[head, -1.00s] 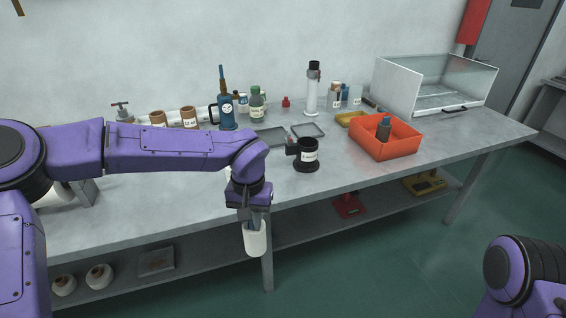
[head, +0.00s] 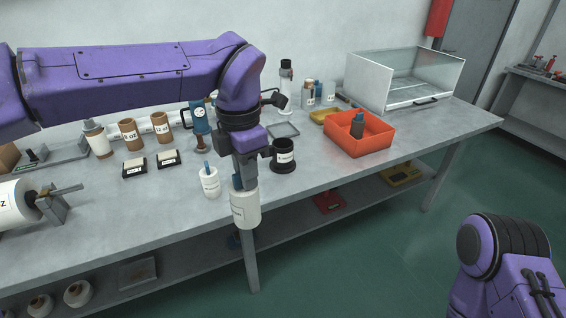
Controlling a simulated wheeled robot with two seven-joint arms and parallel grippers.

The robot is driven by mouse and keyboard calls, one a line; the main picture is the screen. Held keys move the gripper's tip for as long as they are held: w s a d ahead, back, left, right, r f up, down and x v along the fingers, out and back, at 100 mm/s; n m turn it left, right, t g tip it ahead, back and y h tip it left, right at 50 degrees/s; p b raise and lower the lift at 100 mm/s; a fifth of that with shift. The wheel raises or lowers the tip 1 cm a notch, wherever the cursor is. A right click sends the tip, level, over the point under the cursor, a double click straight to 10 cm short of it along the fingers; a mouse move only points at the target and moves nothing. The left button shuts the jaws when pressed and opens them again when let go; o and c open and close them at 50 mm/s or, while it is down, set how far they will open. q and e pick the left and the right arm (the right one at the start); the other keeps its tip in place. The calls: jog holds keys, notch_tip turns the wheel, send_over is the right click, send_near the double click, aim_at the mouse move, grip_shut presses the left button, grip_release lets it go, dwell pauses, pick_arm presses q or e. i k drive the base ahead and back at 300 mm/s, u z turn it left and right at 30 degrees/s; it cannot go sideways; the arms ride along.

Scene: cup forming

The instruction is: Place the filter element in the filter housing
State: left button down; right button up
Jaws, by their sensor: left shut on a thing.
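My left gripper (head: 239,180) is shut on the top of a white cylinder (head: 245,209), which looks like the filter element. It hangs upright at the table's front edge. A black cup-like housing with a white label (head: 284,157), likely the filter housing, stands on the table just behind and to the right of the held cylinder. The two appear apart. My left wrist hides part of the housing's left side and the table behind it. Of my right arm only a part shows at the lower right; its gripper is out of view.
A small white bottle with a blue top (head: 210,183) stands close to the left of the held cylinder. An orange bin (head: 360,146) holding a dark bottle is to the right. A clear-sided open box (head: 405,80) stands farther back.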

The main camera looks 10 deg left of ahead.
aim_at(283, 164)
jog(key=i, duration=1.4)
